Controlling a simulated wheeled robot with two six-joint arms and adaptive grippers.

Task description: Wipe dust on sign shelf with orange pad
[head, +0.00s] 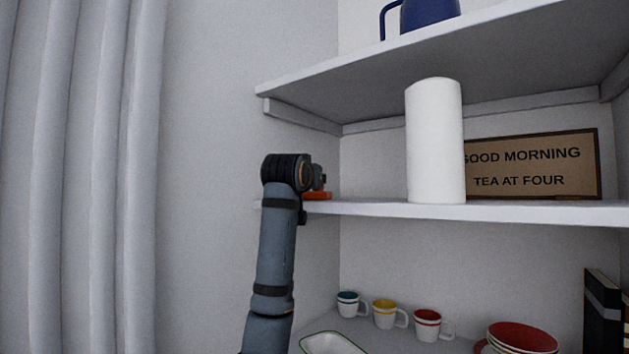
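The sign shelf (380,209) is the white middle shelf, and the brown-framed sign (545,165) stands at its back right. The sign reads "GOOD MORNING TEA AT FOUR", its left edge hidden by a white cylinder (435,140). The orange pad (318,195) is at the shelf's left end, at board height. My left gripper (318,181) is just above the pad, mostly hidden behind its own wrist. Its fingers are too small and dark to show whether they grip the pad. I can make out no dust. My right gripper is not in view.
A blue jug (428,14) stands on the upper shelf. Below are several mugs (384,312), red bowls (520,338), a white tray (332,344) and dark books (602,310). The sign shelf is clear between the pad and the cylinder. Curtains (90,180) hang at left.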

